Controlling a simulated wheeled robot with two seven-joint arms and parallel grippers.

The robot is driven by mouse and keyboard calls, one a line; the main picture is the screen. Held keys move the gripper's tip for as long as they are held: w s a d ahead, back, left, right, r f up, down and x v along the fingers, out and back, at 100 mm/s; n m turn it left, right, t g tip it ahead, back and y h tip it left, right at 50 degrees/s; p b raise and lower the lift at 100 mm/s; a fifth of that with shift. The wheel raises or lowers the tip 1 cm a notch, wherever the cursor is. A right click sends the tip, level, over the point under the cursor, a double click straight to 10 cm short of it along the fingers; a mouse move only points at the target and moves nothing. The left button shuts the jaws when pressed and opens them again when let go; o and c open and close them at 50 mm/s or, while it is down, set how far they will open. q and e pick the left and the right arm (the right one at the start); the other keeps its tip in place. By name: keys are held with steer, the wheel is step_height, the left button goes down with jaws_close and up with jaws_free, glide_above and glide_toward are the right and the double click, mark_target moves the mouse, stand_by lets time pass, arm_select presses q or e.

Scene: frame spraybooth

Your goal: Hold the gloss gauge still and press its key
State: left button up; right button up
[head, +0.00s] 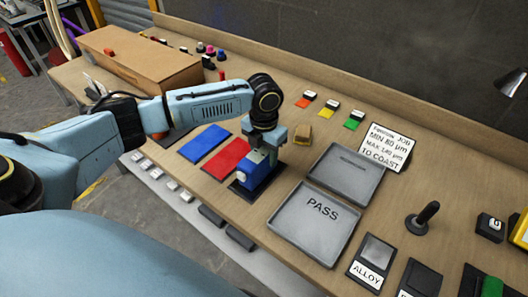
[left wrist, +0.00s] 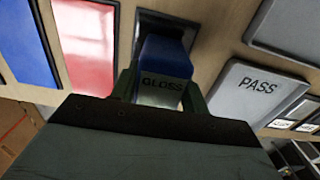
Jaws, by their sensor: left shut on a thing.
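The gloss gauge (head: 255,172) is a blue block with a pale upper part, standing on a dark plate on the bench. The gripper fingers also show in the left wrist view (left wrist: 160,88), one on each side of the gauge. I cannot make out the key. My right gripper is in neither view.
Red (head: 226,159) and blue (head: 205,144) panels lie left of the gauge. A grey PASS tray (head: 307,258) and a second grey tray (head: 372,180) lie right of it. A tan block (head: 301,134) sits behind. A dark-handled tool (head: 422,218) stands further right.

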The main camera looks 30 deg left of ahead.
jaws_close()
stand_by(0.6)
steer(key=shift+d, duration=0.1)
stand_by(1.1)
